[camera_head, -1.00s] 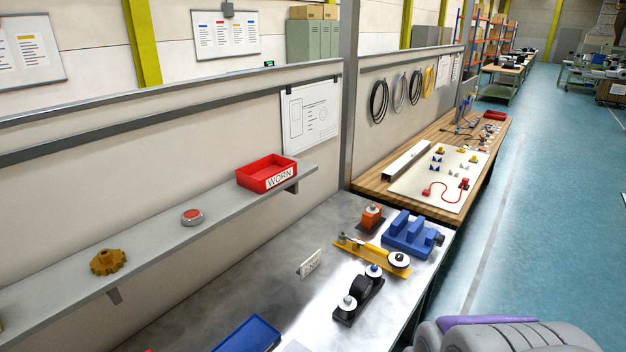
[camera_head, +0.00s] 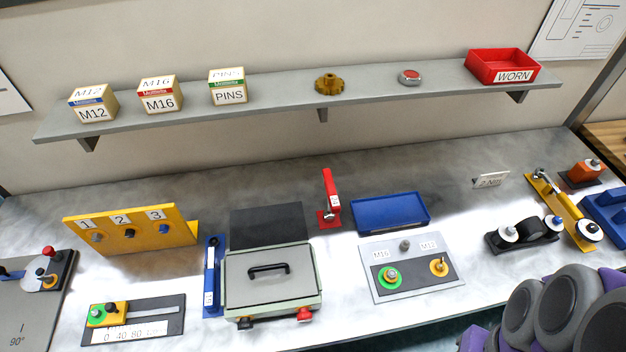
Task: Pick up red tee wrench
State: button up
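A red upright tool (camera_head: 331,197) with a small white label stands on a red foot at the middle of the metal bench, behind the grey case and left of the blue tray. It is the only tall red tool in view; I cannot clearly make out a tee shape. Nothing is touching it. My gripper is not in view; only grey and purple rounded parts, which look like my arm, show at the lower right, well away from the red tool.
A grey case (camera_head: 270,282) with a black handle lies in front of the red tool. A blue tray (camera_head: 391,213), a yellow numbered stand (camera_head: 130,230) and a grey M16/M12 plate (camera_head: 412,284) are nearby. A shelf (camera_head: 290,101) with boxes and a red WORN bin (camera_head: 502,67) runs above.

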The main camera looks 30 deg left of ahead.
aim_at(334, 205)
jog(key=u, duration=1.25)
jog(key=i+l+z, duration=0.1)
jog(key=z, duration=0.4)
jog(key=i, duration=0.1)
